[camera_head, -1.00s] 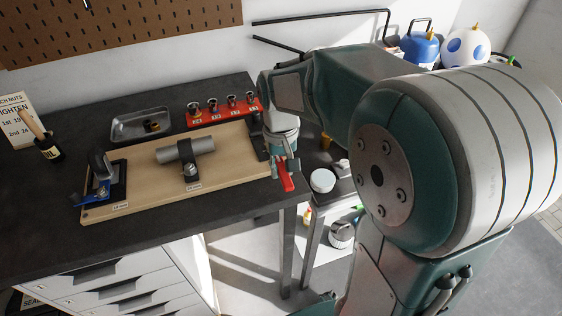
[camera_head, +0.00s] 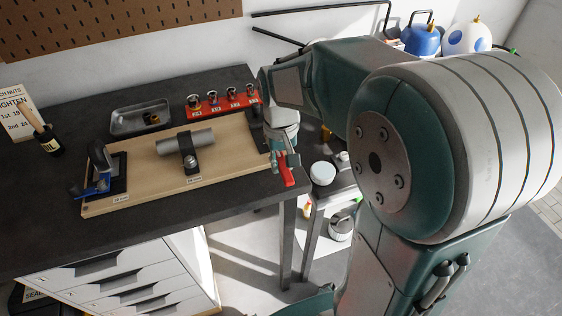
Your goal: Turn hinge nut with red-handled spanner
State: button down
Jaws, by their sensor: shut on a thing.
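My gripper (camera_head: 280,157) is at the right end of the wooden board (camera_head: 140,190), by the bench's right edge. It is shut on the red-handled spanner (camera_head: 287,172), whose red handle points down past the board's edge. The spanner's head and any nut or hinge there are hidden behind my gripper and arm. A clamp with a bolt (camera_head: 191,165) holds a grey cylinder (camera_head: 186,141) at the board's middle. A black bracket with a blue-handled tool (camera_head: 95,184) stands at the board's left end.
A red socket rack (camera_head: 215,108) and a metal tray (camera_head: 140,118) lie behind the board. A bottle with a brush (camera_head: 45,140) and a sign (camera_head: 17,105) stand at the left. A lower side table with a white round container (camera_head: 322,173) is right of the bench.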

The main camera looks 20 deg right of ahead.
jog(key=shift+f, duration=0.65)
dwell(0.5)
jog(key=shift+w+a+m, duration=0.15)
jog(key=shift+a+m, duration=0.95)
jog(key=shift+m, duration=0.1)
jog(key=shift+w+a+m, duration=0.25)
jog(key=shift+a+m, duration=0.4)
jog(key=shift+m, duration=0.05)
jog(key=shift+w+a+f+m, duration=0.1)
jog(key=shift+w+a+m, duration=0.05)
jog(key=shift+a+m, duration=0.3)
jog(key=shift+w+a+m+y, duration=0.3)
jog(key=shift+w+a+m, duration=0.4)
jog(key=shift+m, duration=0.45)
jog(key=shift+s+a, duration=0.1)
